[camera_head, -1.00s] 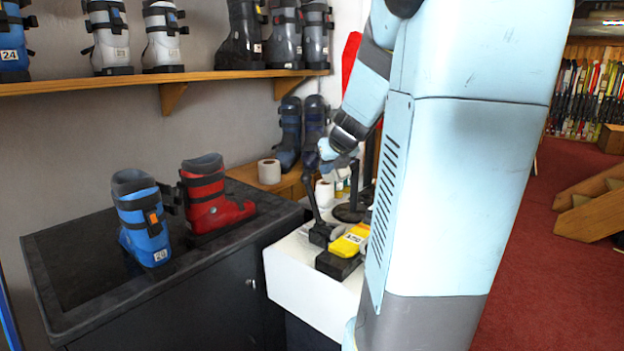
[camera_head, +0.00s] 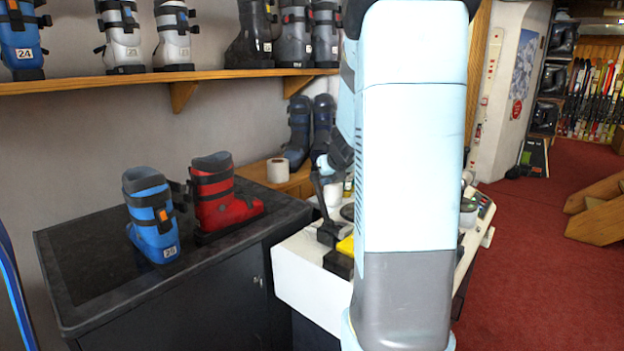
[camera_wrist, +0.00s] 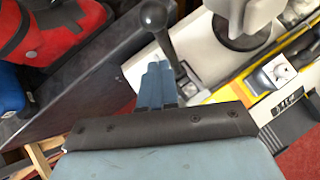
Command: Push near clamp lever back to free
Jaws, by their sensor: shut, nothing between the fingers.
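The near clamp lever (camera_head: 319,192) is a dark, thin bar standing up from a black clamp base (camera_head: 328,232) on the white bench (camera_head: 308,285). In the wrist view the lever (camera_wrist: 166,44) ends in a round dark knob (camera_wrist: 154,14), and its shaft runs down beside my fingertips. My gripper (camera_wrist: 157,68) is shut and empty, close to the shaft on its left; I cannot tell whether they touch. In the head view my arm hides most of the gripper. A yellow piece (camera_head: 345,246) shows by the base, partly hidden by my arm.
A dark cabinet (camera_head: 75,245) at left carries a blue boot (camera_head: 152,220) and a red boot (camera_head: 222,200). A shelf of boots (camera_head: 130,82) hangs above. White rolls (camera_head: 277,170) stand behind the bench. Red carpet (camera_head: 535,270) is open at right.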

